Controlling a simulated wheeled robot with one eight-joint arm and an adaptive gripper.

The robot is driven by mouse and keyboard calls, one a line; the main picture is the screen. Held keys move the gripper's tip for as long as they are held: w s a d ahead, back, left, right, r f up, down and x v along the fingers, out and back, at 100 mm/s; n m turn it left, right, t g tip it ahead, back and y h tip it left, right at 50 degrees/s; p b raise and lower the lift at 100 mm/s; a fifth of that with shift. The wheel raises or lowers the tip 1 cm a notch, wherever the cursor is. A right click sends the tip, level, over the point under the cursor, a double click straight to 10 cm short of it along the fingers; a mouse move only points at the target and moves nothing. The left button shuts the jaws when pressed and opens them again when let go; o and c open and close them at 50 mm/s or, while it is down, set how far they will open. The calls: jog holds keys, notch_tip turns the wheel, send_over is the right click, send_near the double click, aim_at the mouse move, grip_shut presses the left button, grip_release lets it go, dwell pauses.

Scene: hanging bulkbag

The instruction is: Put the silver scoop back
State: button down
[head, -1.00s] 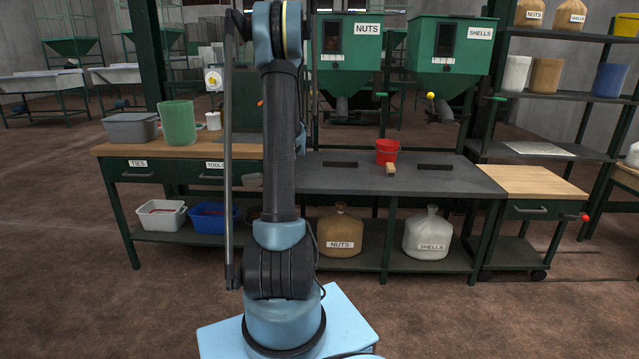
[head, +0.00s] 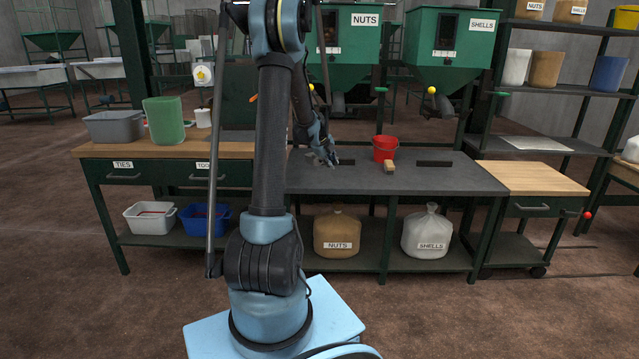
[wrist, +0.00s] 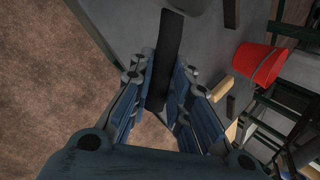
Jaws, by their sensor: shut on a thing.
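My gripper (head: 322,155) is over the left part of the grey worktop in the head view, below the NUTS hopper. In the wrist view its fingers (wrist: 165,105) are closed around a long dark handle (wrist: 168,50). The handle points to the top of the picture. A grey rounded shape (wrist: 184,5) shows at its far end, cut by the picture edge; it looks like the silver scoop's bowl. The scoop cannot be made out clearly in the head view.
On the grey worktop (head: 440,184) are a red bucket (head: 384,149), a small wooden block (head: 389,167) and dark slots (head: 434,163). A green bin (head: 164,120) and a grey tub (head: 115,126) stand on the left wooden bench. The wooden-topped cart (head: 530,180) is clear.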

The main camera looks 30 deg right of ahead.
jog(key=f, duration=0.9)
jog(key=shift+s+d, duration=0.1)
jog(key=shift+d, duration=0.1)
jog(key=c, duration=1.5)
grip_release()
jog(key=shift+r, duration=0.1)
